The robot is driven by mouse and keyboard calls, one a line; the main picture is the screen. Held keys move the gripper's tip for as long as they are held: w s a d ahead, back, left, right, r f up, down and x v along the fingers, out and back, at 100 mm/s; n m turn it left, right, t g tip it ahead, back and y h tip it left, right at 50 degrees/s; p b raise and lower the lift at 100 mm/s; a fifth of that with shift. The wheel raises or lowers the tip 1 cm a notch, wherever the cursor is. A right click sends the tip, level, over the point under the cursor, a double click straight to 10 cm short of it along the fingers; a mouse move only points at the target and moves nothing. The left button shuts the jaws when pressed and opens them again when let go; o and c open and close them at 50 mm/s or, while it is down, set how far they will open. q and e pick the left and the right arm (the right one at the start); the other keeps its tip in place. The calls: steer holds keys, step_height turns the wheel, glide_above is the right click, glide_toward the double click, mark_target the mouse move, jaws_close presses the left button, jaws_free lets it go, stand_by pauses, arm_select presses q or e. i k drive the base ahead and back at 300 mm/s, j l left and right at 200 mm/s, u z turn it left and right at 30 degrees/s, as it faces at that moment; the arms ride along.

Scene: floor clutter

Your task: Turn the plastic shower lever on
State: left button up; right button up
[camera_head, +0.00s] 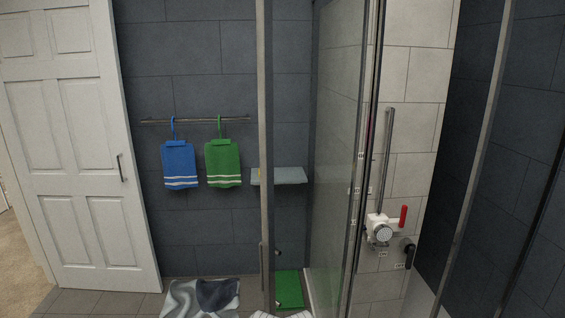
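A white shower fitting (376,222) is mounted on the light tiled wall inside the glass enclosure, right of centre. A short red lever (403,217) stands upright at its right side. A round grey-white shower head (383,234) faces me at its lower front. A dark handle-like part (409,254) sits just below and to the right; I cannot tell what it is joined to. The fitting is small and far off, so the lever's exact joint is unclear. Neither of my grippers is in view.
A glass panel with a metal frame post (266,120) stands before the shower. A blue towel (179,165) and green towel (222,163) hang left. A white door (75,150) is at far left. A crumpled grey cloth (185,298) and green mat (289,289) lie on the floor.

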mark_target(411, 249)
steer(key=i+l+z, duration=0.2)
steer(key=l+z, duration=0.2)
steer(key=i+l+z, duration=0.2)
steer(key=z, duration=0.25)
steer(key=i+l+z, duration=0.1)
steer(key=i+l, duration=0.65)
